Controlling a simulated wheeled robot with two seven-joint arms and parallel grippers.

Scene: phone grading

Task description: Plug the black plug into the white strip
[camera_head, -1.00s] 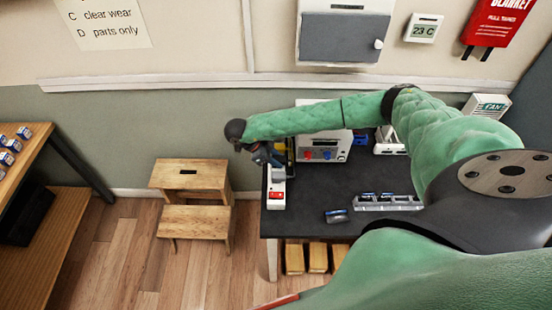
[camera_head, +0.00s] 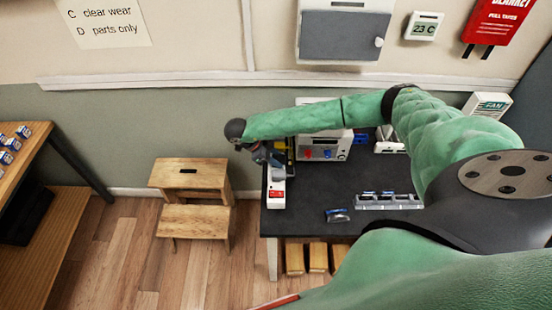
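The white strip (camera_head: 276,193) with a red switch lies along the left edge of the dark table. My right gripper (camera_head: 264,157) is over the far end of the strip, small and partly hidden by its own wrist. I cannot make out its fingers well enough to tell whether they are open or shut. I cannot make out the black plug; it may be hidden at the gripper. My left gripper is not in view.
On the dark table (camera_head: 310,225) stand a white instrument with red and blue knobs (camera_head: 321,149), a grey rack (camera_head: 388,201) and a small dark blue item (camera_head: 337,215). A wooden step stool (camera_head: 192,178) stands left of the table.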

